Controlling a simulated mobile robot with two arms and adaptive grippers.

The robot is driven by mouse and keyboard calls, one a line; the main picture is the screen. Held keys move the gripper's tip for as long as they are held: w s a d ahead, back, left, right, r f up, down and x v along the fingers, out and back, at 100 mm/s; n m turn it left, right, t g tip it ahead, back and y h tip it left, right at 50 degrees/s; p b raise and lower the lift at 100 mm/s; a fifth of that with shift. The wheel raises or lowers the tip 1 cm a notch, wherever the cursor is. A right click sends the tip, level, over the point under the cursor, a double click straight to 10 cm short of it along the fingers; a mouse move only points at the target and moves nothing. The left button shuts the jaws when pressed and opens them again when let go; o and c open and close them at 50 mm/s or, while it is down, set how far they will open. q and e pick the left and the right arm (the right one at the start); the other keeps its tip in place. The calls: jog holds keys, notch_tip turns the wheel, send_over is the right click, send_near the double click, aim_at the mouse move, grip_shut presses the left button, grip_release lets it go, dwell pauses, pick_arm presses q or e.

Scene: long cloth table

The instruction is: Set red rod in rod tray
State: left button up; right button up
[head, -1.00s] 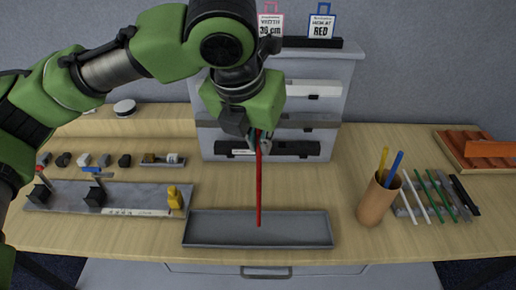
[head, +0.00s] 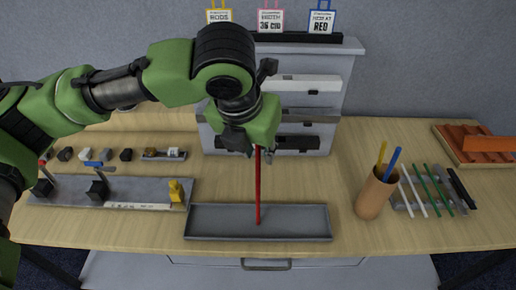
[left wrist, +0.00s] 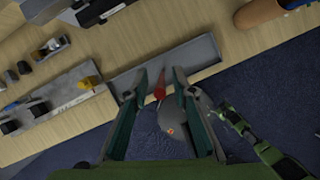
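The red rod (head: 258,190) stands nearly upright in the head view. Its lower end shows against the floor of the grey rod tray (head: 212,234) at the table's front; I cannot tell if it touches. My left gripper (head: 258,152) points down over the tray, around the rod's upper end. In the left wrist view the fingers (left wrist: 160,78) are apart, with the red rod (left wrist: 160,92) between them and a gap on each side. The grey tray (left wrist: 205,52) lies beyond the fingertips there. The rod's top is partly hidden by the gripper.
A brown cup (head: 374,195) with blue and yellow rods stands right of the tray, beside a rack (head: 432,206) of white, green and black rods. A grey fixture board (head: 70,193) lies to the left. A shelf unit (head: 345,90) with cards stands behind.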

pick_arm(q)
jog(key=shift+r, duration=0.2)
jog(key=b+v, duration=0.1)
jog(key=v, duration=1.1)
jog(key=shift+f, duration=0.1)
